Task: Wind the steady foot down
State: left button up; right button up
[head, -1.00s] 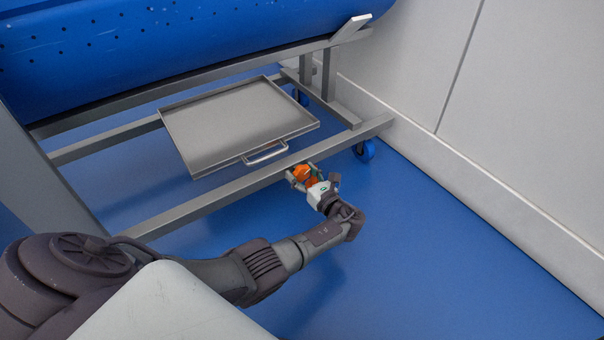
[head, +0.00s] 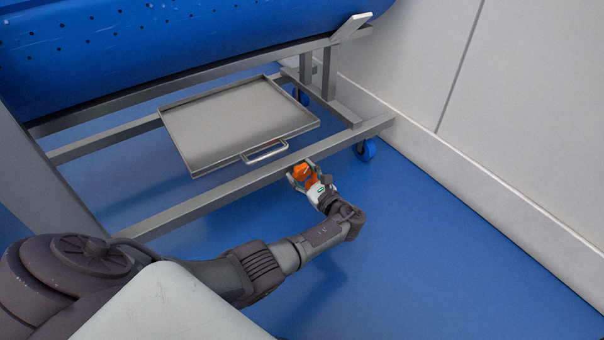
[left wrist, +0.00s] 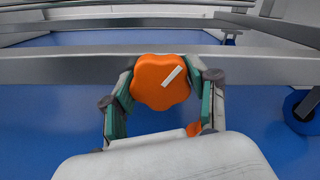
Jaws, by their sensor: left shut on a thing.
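The orange lobed knob (left wrist: 160,82) of the steady foot is in front of the carrier's low grey rail (left wrist: 60,69). A white stripe on its face slants up to the right. My left gripper (head: 304,172) is shut on the knob, with one finger on each side of it in the left wrist view. In the head view the knob (head: 305,175) shows as a small orange patch between the fingers beside the rail. The foot's lower end and its distance from the floor are hidden. My right gripper is not in view.
A blue perforated tub (head: 180,45) lies on the grey frame above. A metal tray (head: 185,155) with a handle sits low on the frame. A blue castor (head: 365,150) stands near the wall (head: 530,150). The blue floor to the right is clear.

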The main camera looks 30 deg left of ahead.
pick_arm(q)
jog(key=n+b, duration=0.1)
jog(key=n, duration=0.4)
jog(key=shift+s+f+n, duration=0.1)
jog(key=shift+n, duration=0.2)
dwell(0.4)
jog(key=o, duration=1.2)
jog(key=shift+c, duration=0.2)
jog(key=v, duration=0.7)
jog(key=shift+d, duration=0.3)
